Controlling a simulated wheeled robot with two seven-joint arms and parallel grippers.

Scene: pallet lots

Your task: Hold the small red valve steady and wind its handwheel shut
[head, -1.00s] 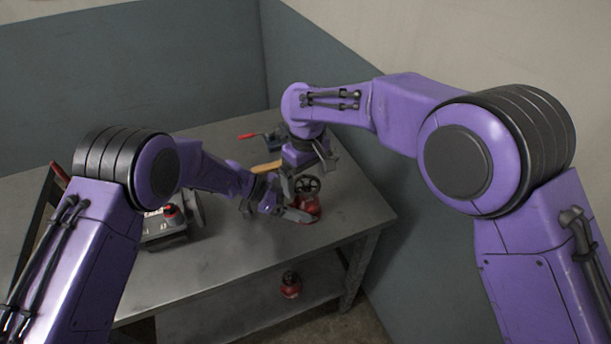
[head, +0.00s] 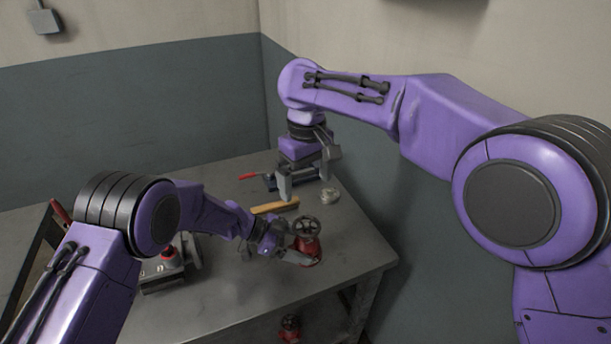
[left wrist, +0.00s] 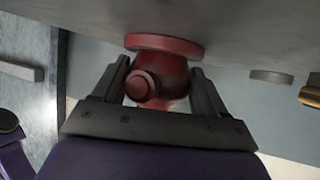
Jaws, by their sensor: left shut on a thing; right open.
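The small red valve (head: 308,247) stands upright on the grey workbench, with its dark handwheel (head: 306,226) on top. My left gripper (head: 288,252) is shut on the valve's body from the left side. In the left wrist view, the red valve body (left wrist: 158,75) sits between the two dark fingers of the left gripper (left wrist: 165,85), and the handwheel is out of that view. My right gripper (head: 306,184) is open and empty, pointing down above the bench, behind the handwheel and apart from it.
A yellow-brown bar (head: 275,207) lies behind the valve. A small pale part (head: 330,195) and a red-handled tool (head: 250,176) are at the back. A grey device with a red knob (head: 168,253) stands left. Another red valve (head: 290,327) is on the lower shelf.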

